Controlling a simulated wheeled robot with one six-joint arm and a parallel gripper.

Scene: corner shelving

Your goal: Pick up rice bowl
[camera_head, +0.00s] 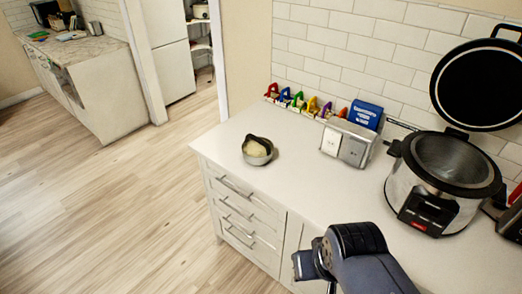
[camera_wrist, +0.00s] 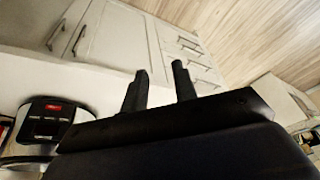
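The rice bowl (camera_head: 257,158) is a small dark-rimmed bowl with pale contents. It sits on the white counter (camera_head: 300,180) near its left end in the head view, close to the front edge above the drawers. My gripper shows in the wrist view (camera_wrist: 161,76) with its two dark fingers apart and nothing between them. In the head view my arm is at the bottom, in front of the counter and well apart from the bowl; the fingertips are not clear there. The bowl does not show in the wrist view.
A rice cooker (camera_head: 443,185) with its lid (camera_head: 484,84) raised stands at the right. Counter around the bowl is clear. Drawers (camera_head: 243,208) are below.

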